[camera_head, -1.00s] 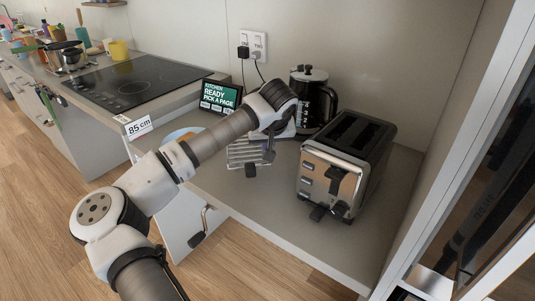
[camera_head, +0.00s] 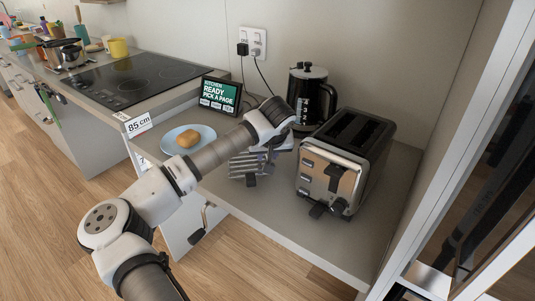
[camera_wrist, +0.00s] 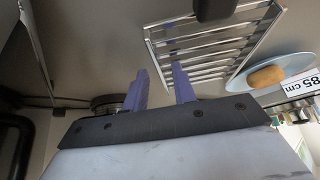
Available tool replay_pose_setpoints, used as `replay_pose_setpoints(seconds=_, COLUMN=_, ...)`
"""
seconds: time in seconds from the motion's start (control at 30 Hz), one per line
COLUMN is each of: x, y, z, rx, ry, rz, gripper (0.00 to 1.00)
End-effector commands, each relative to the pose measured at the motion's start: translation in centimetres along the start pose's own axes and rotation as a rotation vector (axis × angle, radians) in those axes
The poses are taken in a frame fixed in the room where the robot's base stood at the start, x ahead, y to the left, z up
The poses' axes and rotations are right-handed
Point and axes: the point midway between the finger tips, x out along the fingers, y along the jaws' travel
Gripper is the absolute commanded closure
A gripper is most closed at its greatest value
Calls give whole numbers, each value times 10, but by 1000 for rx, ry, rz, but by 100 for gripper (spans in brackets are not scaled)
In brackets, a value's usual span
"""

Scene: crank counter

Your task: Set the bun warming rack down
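The bun warming rack (camera_head: 243,165) is a silver wire grid with a black knob at its front. It appears to rest on the counter, left of the toaster; my arm partly hides it. In the wrist view the rack (camera_wrist: 205,48) lies beyond my fingers, with its near edge close to one of them. My gripper (camera_wrist: 160,88) has two purple fingers standing apart, with nothing visible between them. In the head view my gripper (camera_head: 270,157) is low, at the rack's right side. I cannot tell whether a finger touches the rack.
A chrome and black toaster (camera_head: 345,160) stands close on the right. A black kettle (camera_head: 310,97) is behind. A blue plate (camera_head: 174,147) with a bun (camera_head: 188,139) sits to the left. A small screen (camera_head: 219,94) stands at the back. The front counter (camera_head: 275,218) is clear.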

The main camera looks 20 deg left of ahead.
Motion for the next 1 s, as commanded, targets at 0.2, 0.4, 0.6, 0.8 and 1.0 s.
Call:
replay_pose_setpoints(seconds=0.2, x=-1, y=0, z=0, rx=0, ry=0, rz=0, gripper=73)
replay_pose_setpoints(seconds=0.4, x=-16, y=0, z=-2, rx=1, ry=4, rz=0, gripper=73)
replay_pose_setpoints(seconds=0.6, x=-59, y=0, z=-2, rx=1, ry=6, rz=-2, gripper=73)
replay_pose_setpoints(seconds=0.8, x=-99, y=0, z=-1, rx=1, ry=3, rz=-1, gripper=73)
replay_pose_setpoints(seconds=1.0, x=-120, y=0, z=-2, rx=0, ry=1, rz=0, gripper=73)
